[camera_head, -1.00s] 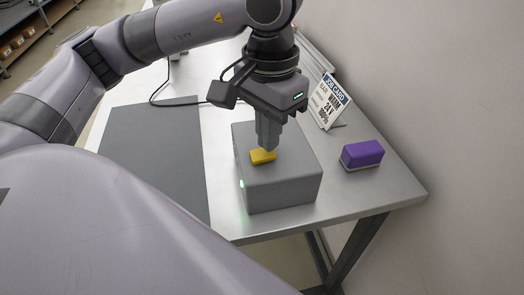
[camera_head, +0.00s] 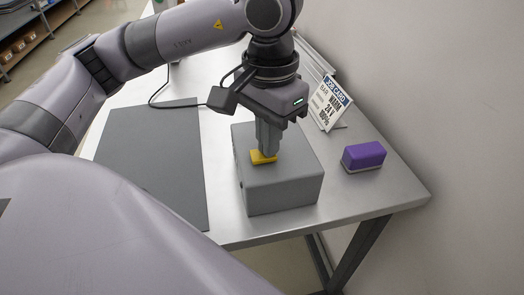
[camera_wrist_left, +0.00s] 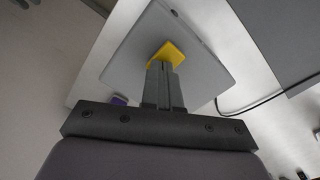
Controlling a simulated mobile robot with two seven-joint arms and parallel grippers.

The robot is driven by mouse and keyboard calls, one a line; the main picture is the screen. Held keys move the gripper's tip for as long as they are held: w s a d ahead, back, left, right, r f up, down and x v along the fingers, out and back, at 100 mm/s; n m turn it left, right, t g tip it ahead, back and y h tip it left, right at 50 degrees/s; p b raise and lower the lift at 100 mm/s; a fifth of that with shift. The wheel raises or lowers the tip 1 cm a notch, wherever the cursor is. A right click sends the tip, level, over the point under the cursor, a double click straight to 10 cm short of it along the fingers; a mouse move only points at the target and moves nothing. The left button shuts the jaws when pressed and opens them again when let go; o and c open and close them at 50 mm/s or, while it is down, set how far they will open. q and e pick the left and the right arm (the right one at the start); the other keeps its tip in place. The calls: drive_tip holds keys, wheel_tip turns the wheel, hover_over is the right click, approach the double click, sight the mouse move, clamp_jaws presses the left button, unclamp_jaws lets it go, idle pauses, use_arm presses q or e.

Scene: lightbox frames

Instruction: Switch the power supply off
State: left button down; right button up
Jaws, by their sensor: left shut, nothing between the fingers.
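The power supply (camera_head: 285,190) is a grey box on the table, with a yellow switch (camera_head: 259,158) on its top. No light shows on its left side face. My left gripper (camera_head: 267,153) points down with its fingers shut and empty. Its fingertips are at the yellow switch, apparently touching it, and hide part of it. In the left wrist view the shut fingers (camera_wrist_left: 160,68) reach the yellow switch (camera_wrist_left: 171,52) on the grey box top (camera_wrist_left: 130,65). My right gripper is not in view.
A job card (camera_head: 328,102) stands behind the box. A purple block with a pale base (camera_head: 364,156) lies to the right, near the wall. A dark grey mat (camera_head: 150,160) covers the table at left, and a black cable (camera_head: 152,97) runs behind it.

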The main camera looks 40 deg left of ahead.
use_arm(q)
drive_tip(key=shift+r+p, duration=2)
drive_tip(key=shift+r, duration=1.45)
